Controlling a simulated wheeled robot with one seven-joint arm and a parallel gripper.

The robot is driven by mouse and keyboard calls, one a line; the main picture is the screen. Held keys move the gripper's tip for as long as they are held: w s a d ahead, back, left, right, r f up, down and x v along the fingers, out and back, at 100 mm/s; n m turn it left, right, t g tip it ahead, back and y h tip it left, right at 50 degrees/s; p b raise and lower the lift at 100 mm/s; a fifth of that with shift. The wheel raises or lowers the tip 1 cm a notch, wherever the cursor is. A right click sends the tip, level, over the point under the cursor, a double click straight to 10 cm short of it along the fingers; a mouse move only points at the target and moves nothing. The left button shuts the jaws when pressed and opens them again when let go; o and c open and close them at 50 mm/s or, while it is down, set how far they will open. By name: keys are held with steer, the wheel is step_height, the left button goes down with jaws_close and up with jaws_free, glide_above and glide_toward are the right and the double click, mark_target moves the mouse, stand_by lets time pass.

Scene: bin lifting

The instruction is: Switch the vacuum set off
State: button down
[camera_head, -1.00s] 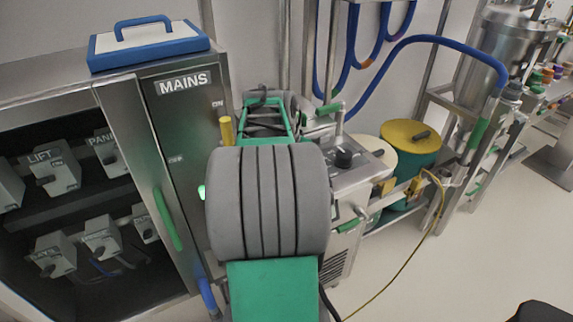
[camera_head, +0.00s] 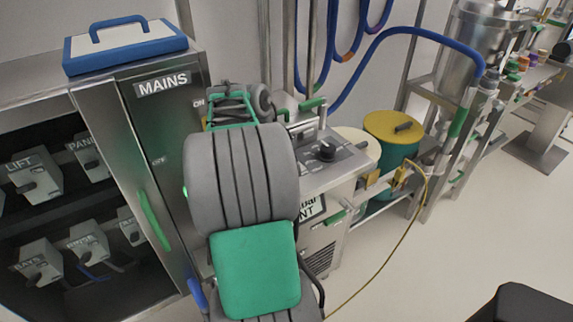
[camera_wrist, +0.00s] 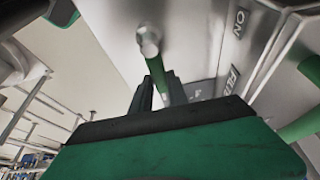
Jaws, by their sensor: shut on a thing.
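In the wrist view my gripper (camera_wrist: 158,92) is shut on a green-gripped lever (camera_wrist: 154,68), which runs from a round metal boss (camera_wrist: 148,38) down between the dark fingers. In the head view my forearm hides most of the gripper. A steel cart (camera_head: 345,165) stands right of my arm, with a black knob (camera_head: 326,150) on top and a partly hidden label on its front. A green handle (camera_head: 312,104) shows at its back. I cannot tell whether this cart is the vacuum set.
The MAINS cabinet (camera_head: 140,115), with ON and OFF marks and a green handle (camera_head: 153,220), stands close left of my arm. A yellow-lidded drum (camera_head: 394,126) and a hose rack stand to the right. A yellow cable (camera_head: 405,232) crosses the floor. Open floor lies right.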

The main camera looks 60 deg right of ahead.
steer(key=c, duration=1.3)
jaws_free()
steer(key=shift+r, duration=0.1)
steer(key=shift+r, duration=0.4)
steer(key=s+a+r, duration=0.2)
steer(key=a+r, duration=0.2)
steer(key=s+a+r+p, duration=0.1)
steer(key=s+a+r, duration=0.2)
steer(key=r, duration=0.1)
steer(key=s+a+r, duration=0.3)
steer(key=a+r, duration=0.1)
steer(key=shift+a+p, duration=0.3)
steer(key=shift+p, duration=0.1)
